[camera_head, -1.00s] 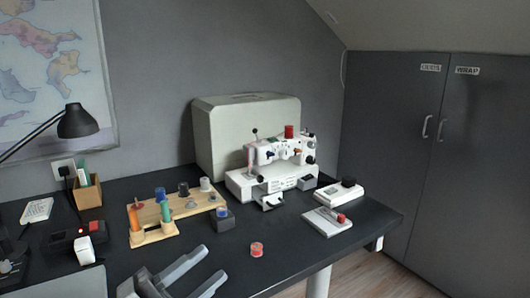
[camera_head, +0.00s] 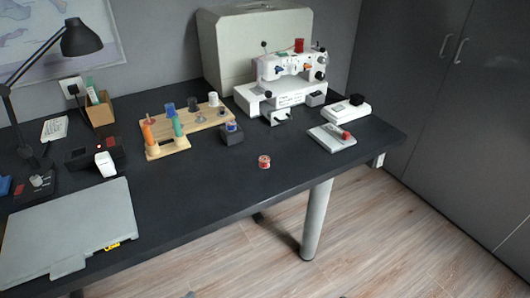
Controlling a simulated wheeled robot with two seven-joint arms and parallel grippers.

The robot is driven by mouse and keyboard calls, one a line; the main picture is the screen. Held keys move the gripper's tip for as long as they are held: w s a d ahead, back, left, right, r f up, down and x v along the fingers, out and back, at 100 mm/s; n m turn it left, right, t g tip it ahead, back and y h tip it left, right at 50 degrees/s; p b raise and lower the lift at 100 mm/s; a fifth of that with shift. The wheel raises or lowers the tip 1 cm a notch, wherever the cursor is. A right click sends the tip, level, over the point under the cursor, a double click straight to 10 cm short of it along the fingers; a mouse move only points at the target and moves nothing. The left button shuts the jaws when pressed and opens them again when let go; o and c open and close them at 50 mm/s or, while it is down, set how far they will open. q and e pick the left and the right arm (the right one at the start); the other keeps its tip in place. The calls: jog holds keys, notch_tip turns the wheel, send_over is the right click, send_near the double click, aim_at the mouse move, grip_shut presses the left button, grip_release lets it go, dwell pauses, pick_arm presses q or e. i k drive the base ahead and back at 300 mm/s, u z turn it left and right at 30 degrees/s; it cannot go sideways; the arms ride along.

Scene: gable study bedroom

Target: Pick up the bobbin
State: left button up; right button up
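A small red bobbin (camera_head: 264,161) with a pale band sits alone on the dark desk (camera_head: 215,185), near its front edge. Its rim and side are clear to see and nothing touches it. Neither of my grippers shows in the head view now.
A white sewing machine (camera_head: 285,85) with a red spool stands behind, before a pale case (camera_head: 222,50). A wooden thread rack (camera_head: 160,151), small dark box (camera_head: 231,136) and white-grey pad (camera_head: 331,141) flank the bobbin. Desk around the bobbin is bare.

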aim_at(264, 161)
jog(key=z, duration=1.85)
jog(key=i, duration=1.3)
jog(key=u, duration=2.65)
